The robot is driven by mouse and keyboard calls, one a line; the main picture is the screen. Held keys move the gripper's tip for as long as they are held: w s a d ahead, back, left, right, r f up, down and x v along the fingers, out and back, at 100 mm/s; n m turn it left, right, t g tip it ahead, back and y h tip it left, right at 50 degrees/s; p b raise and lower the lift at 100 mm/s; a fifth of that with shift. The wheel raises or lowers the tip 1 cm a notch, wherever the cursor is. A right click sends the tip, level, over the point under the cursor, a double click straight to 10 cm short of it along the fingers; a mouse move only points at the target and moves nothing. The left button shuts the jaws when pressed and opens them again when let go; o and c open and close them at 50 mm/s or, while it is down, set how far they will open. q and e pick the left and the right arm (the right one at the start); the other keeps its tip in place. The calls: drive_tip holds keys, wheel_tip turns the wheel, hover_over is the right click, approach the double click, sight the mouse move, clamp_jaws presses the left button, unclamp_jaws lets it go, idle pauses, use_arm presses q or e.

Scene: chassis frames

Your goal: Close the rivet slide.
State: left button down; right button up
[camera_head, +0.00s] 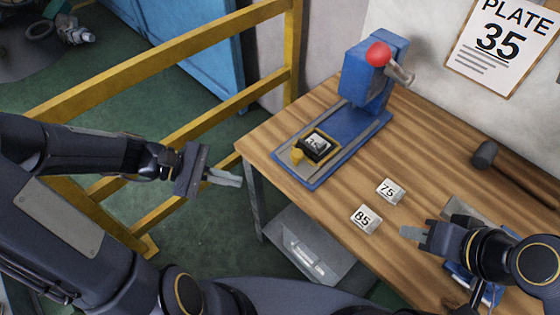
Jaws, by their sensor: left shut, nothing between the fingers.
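The blue rivet press (372,75) with a red knob stands at the back of the wooden table. Its flat blue base (345,152) reaches toward the table's left front edge. The slide (325,136), a dark yellow-edged holder with a yellow knob (297,155), sits near the front end of the base, out from under the press head. A small plate (317,143) lies in it, apparently marked 35. My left gripper (226,179) is shut and empty, left of the slide and off the table edge. My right gripper (411,232) is over the table's right part; its finger gap is unclear.
Plates marked 75 (390,191) and 85 (366,219) lie on the table right of the base. A hammer (486,155) lies at the right. A yellow railing (150,75) stands behind my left arm. A wall sign (505,40) reads PLATE 35.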

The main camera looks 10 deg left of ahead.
sight(317, 136)
use_arm(q)
drive_tip(key=w+a+f+n+t+h+b, duration=0.1)
drive_tip(key=w+a+f+n+t+h, duration=0.25)
drive_tip(key=w+f+n+t, duration=0.45)
drive_tip(key=w+d+p, duration=0.1)
drive_tip(key=d, duration=0.3)
drive_tip(key=w+d+n+g+p, duration=0.1)
drive_tip(key=w+d, duration=0.1)
drive_tip(key=d, duration=0.2)
drive_tip(key=w+d+f+g+p, duration=0.1)
drive_tip(key=w+d, duration=0.1)
drive_tip(key=d, duration=0.2)
drive_tip(key=shift+w+d+n+y, duration=0.15)
drive_tip(key=shift+d+n+y, duration=0.1)
drive_tip(key=shift+n, duration=0.15)
